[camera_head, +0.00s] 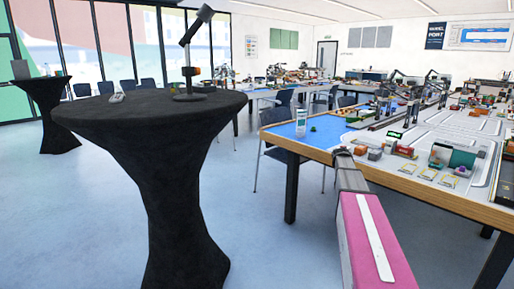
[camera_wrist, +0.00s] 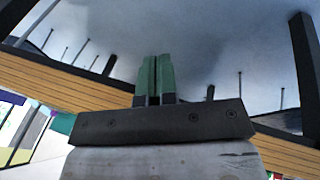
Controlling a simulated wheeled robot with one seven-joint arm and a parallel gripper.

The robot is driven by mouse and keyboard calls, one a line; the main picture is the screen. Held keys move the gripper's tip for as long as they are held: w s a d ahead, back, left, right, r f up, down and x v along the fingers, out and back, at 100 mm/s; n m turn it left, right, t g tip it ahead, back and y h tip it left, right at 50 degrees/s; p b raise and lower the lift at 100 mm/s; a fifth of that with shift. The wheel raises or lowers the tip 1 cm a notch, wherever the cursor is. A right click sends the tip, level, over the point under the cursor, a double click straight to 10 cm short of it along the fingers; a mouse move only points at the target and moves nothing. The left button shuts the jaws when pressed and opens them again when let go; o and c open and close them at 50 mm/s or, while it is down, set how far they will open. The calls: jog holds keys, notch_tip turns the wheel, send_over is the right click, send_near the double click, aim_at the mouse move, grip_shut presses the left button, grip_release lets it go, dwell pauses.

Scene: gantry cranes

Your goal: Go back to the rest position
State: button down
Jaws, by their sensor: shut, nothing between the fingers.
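My gripper (camera_wrist: 154,78) shows in the wrist view, with its two green-and-dark fingers close together and nothing between them. The fingers reach past the dark gripper body across a view of the pale floor and a wooden table edge (camera_wrist: 80,92). In the head view my pink arm with a white strip rises from the bottom right towards the front corner of the model-port table (camera_head: 300,148). My gripper itself cannot be made out in the head view.
A black-draped standing table (camera_head: 178,190) at left carries a desk lamp (camera_head: 193,50) and small items. Blue floor (camera_head: 275,240) lies open between the tables. Chairs stand behind.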

jog(key=s+a+f+n+y, duration=0.1)
jog(key=s+a+f, duration=0.3)
jog(key=s+a, duration=0.5)
jog(key=s+a+f+n+y, duration=0.2)
jog(key=s+a+f, duration=0.3)
jog(key=s+a, duration=0.4)
jog(key=s+a+f+n+y, duration=0.1)
jog(key=s+a+f+n, duration=0.2)
jog(key=s+a, duration=0.5)
jog(key=s+f, duration=0.1)
jog(key=s, duration=0.2)
jog(key=shift+s+a+f, duration=0.25)
jog(key=shift+a+f, duration=0.1)
jog(key=shift+a, duration=0.05)
